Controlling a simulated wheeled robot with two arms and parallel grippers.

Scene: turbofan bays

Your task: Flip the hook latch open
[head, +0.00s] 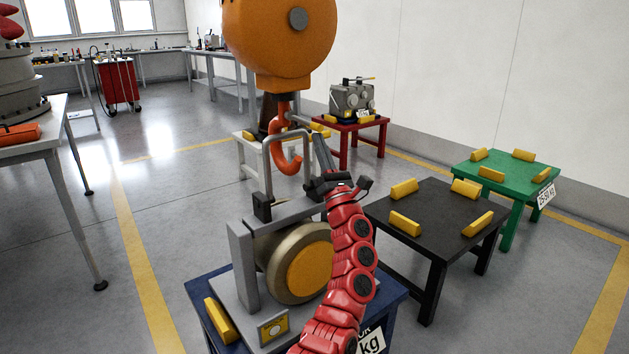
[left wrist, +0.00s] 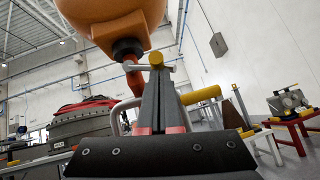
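The orange-red hook (head: 288,155) hangs from an orange hoist body (head: 278,35). A thin grey latch rod (head: 299,118) sticks out from the hook's upper part to the right. In the left wrist view the hook (left wrist: 134,80) is partly hidden, and a yellow knob (left wrist: 155,58) on a thin bar shows just beyond the fingertips. My left gripper (head: 315,138) is right of the hook, its tips close to the rod. Its fingers (left wrist: 160,75) look together, with nothing visible between them; contact with the bar cannot be told. My right gripper is not in view.
A grey bail handle (head: 266,150) rises beside the hook above a grey fixture with a round part (head: 300,262) on a blue table (head: 205,318). Black (head: 430,215) and green (head: 508,172) tables with yellow blocks stand right. A red table (head: 368,135) is behind.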

